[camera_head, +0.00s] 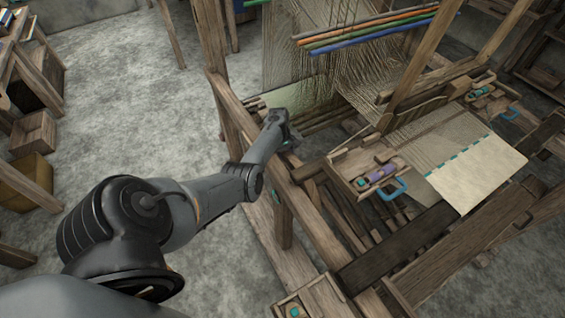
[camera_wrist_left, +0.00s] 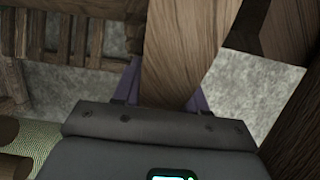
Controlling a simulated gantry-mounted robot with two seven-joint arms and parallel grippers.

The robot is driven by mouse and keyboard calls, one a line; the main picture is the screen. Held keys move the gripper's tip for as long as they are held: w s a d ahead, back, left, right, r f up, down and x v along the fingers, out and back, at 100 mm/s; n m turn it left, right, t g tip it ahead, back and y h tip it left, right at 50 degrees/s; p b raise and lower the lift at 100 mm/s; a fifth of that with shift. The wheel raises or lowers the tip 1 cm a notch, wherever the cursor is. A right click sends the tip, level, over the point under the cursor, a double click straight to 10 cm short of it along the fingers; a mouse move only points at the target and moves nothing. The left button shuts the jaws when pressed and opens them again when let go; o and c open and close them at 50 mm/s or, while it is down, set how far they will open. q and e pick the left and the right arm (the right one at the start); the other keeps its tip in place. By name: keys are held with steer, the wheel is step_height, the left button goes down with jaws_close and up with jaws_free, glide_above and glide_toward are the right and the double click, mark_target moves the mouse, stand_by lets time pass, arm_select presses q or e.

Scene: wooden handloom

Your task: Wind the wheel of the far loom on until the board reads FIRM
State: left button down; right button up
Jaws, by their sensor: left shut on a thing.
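The wooden loom (camera_head: 322,232) fills the right half of the head view. My left gripper (camera_head: 287,137) reaches over its near side beam; its fingers are small and partly hidden there. In the left wrist view the two purple-blue fingers of my left gripper (camera_wrist_left: 164,88) stand on either side of a wooden bar (camera_wrist_left: 182,45), and the gripper is shut on it. I cannot tell whether this bar belongs to the wheel. No whole wheel and no readable board show. My right gripper is not in view.
Cream cloth (camera_head: 480,172) lies on the loom at right, with a blue handle (camera_head: 393,189) and a purple shuttle-like piece (camera_head: 382,173) beside it. Coloured rods (camera_head: 365,32) cross the hanging threads. Loom posts stand close around my left gripper.

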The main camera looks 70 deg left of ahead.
arm_select(q)
steer(key=shift+a+f, duration=0.2)
steer(key=shift+f, duration=0.05)
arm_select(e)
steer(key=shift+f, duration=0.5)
arm_select(q)
steer(key=c, duration=0.7)
jaws_free()
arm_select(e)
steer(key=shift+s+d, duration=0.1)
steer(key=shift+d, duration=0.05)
arm_select(q)
steer(key=p+v, duration=0.2)
steer(key=v, duration=0.9)
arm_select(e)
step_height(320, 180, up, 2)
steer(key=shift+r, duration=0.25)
arm_select(q)
steer(key=shift+a+f, duration=0.1)
steer(key=shift+a, duration=0.05)
